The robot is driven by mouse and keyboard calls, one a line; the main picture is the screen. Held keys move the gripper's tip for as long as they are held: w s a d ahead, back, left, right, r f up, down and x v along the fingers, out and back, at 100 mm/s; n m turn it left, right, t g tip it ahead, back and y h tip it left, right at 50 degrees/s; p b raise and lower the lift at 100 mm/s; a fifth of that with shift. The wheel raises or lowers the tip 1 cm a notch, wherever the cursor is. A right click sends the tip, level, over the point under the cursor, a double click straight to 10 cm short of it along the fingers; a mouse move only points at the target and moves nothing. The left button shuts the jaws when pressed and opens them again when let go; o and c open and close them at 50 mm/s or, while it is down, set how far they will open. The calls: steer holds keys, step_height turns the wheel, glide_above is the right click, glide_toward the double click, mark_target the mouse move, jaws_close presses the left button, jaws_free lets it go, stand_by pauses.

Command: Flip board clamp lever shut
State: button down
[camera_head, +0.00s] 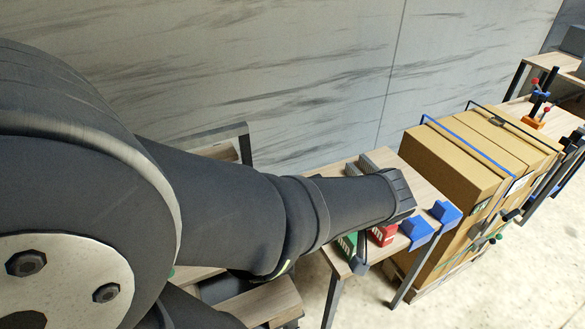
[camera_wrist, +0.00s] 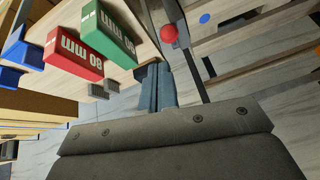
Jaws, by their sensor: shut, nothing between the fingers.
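In the wrist view, a red ball knob (camera_wrist: 169,33) shows beside dark bars at the top centre. It looks like the knob of the clamp lever, but I cannot tell the lever's angle. My gripper (camera_wrist: 155,80) is shut and empty, its fingertips just below the knob in the picture. I cannot tell whether they touch the knob or a bar. In the head view my arm reaches over the near table and hides the clamp area.
A red block (camera_wrist: 72,52) and a green block (camera_wrist: 109,33) with "mm" labels lie left of the fingers. Blue brackets (camera_head: 418,229) sit on the table edge. Large strapped cartons (camera_head: 455,165) stand to the right. A far table holds an orange-based fixture (camera_head: 533,122) with red knobs.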

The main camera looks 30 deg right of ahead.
steer(key=shift+s+r, duration=0.55)
steer(key=shift+s, duration=0.35)
steer(key=w+f, duration=0.5)
steer(key=w+a+f, duration=0.1)
steer(key=w+f, duration=0.1)
steer(key=f, duration=0.1)
steer(key=shift+w, duration=0.35)
steer(key=shift+s+a+f, duration=0.2)
steer(key=shift+f, duration=0.4)
